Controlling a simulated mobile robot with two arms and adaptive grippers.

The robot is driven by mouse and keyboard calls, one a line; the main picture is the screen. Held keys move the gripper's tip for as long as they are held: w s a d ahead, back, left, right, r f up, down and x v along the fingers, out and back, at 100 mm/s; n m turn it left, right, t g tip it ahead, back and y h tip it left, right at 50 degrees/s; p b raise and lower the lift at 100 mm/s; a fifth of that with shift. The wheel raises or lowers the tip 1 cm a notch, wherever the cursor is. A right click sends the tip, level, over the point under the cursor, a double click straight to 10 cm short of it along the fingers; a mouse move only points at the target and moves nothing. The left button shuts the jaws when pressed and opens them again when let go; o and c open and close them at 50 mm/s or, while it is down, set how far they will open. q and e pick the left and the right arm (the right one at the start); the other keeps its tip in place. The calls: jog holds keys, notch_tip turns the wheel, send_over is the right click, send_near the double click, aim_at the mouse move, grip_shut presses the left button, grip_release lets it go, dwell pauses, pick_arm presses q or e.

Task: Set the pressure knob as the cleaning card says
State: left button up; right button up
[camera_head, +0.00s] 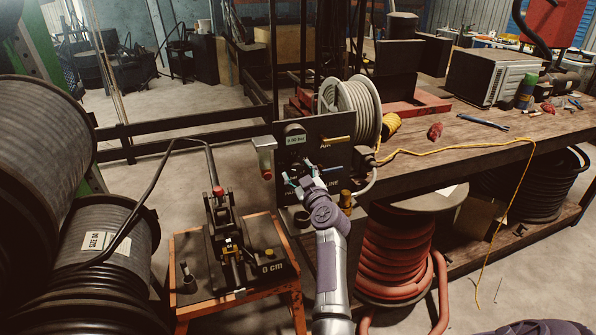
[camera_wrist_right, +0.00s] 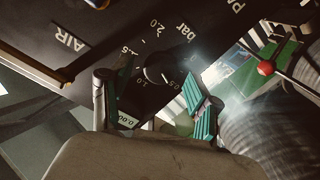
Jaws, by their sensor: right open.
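The dark pressure knob (camera_wrist_right: 158,70) sits on the black panel, inside a printed scale with "1.5", "2.0" and "bar", in the right wrist view. My right gripper (camera_wrist_right: 153,92) is open, its teal-padded fingers on either side of the knob; I cannot tell whether they touch it. In the head view the right gripper (camera_head: 303,179) is at the front of the black panel (camera_head: 330,129), and it and the arm hide much of the knob. A display (camera_head: 295,139) on the panel seems to read 0.00 bar. I cannot identify the cleaning card. My left gripper is out of view.
An orange cart (camera_head: 203,246) with a crimper stands at left. A red hose reel (camera_head: 395,255) stands below right.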

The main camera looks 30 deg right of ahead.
jog(key=shift+w+d, duration=0.1)
jog(key=shift+w, duration=0.2)
jog(key=c, duration=1.1)
